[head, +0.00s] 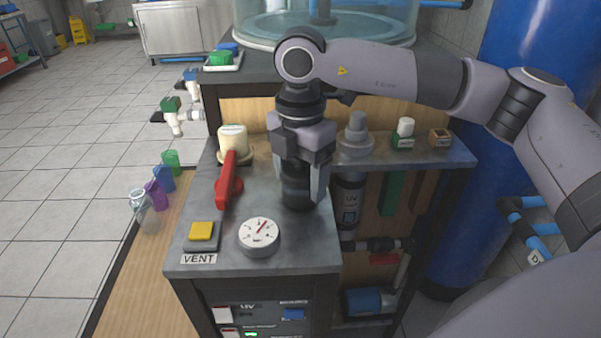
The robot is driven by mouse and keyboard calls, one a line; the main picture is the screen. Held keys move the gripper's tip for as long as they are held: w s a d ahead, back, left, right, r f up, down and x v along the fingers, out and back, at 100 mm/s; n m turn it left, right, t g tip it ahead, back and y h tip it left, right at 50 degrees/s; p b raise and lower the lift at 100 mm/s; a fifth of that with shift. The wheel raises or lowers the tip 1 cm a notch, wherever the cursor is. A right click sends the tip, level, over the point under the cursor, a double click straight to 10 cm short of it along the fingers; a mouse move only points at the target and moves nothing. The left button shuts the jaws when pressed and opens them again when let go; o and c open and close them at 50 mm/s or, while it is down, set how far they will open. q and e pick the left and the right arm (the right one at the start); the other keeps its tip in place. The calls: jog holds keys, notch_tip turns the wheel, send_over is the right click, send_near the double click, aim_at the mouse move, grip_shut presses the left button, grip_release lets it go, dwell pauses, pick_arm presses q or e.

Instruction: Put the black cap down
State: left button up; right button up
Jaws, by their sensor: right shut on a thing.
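My right gripper (302,190) reaches down over the grey metal counter (190,255) and is shut on the black cap (298,194). The cap is a dark, wide cylinder between the two fingers, upright. Its lower edge is at or just above the counter top; I cannot tell whether it touches. The fingers and palm hide part of its sides and top. My left gripper is not in view.
Left of the cap are a red lever (228,188) and a cream cylinder (232,139). In front are a round gauge (259,237) and a yellow VENT button (201,231).

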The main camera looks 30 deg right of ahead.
jog(key=shift+f, duration=0.15)
jog(key=o, duration=1)
jog(key=shift+o, duration=0.2)
jog(key=shift+r, duration=0.5)
notch_tip(320, 180, up, 11)
jog(key=shift+r, duration=0.2)
